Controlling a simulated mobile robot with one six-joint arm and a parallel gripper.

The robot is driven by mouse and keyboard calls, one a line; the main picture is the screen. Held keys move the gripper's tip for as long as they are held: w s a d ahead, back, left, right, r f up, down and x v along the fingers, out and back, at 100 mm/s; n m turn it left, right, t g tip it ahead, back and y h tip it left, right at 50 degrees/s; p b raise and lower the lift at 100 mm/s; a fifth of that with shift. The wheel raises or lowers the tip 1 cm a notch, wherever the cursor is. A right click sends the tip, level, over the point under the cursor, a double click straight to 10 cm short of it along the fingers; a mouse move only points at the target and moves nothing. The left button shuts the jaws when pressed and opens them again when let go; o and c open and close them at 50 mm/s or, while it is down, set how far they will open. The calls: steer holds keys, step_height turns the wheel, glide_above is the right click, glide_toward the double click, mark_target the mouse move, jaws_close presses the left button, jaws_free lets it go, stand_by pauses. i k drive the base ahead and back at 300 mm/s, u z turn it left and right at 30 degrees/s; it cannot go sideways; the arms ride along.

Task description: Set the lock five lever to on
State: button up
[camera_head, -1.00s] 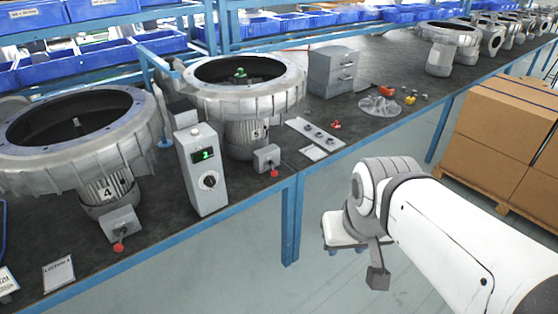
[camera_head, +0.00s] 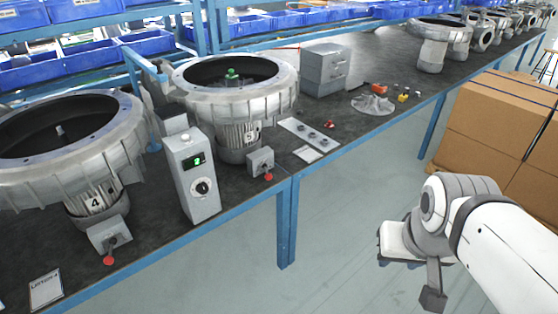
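The blower marked 5 (camera_head: 236,92) stands on the bench, a large grey ring on a ribbed motor. A small grey lock box (camera_head: 260,161) sits at its foot, with a dark lever or knob on its face and a red piece (camera_head: 268,177) hanging below. The lever's exact setting is too small to tell. My gripper (camera_head: 432,299) is at the lower right, over the floor in front of the bench, well apart from the box. Its fingers are not clear enough to show whether it is open or shut.
A grey control box (camera_head: 192,176) with a green display stands left of the lock box. Blower 4 (camera_head: 72,150) is further left with its own lock box (camera_head: 109,234). Cardboard boxes (camera_head: 500,130) stand right on the floor.

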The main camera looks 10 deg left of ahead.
mark_target(267, 177)
steer(key=u, duration=0.05)
steer(key=i, duration=1)
steer(key=z, duration=0.05)
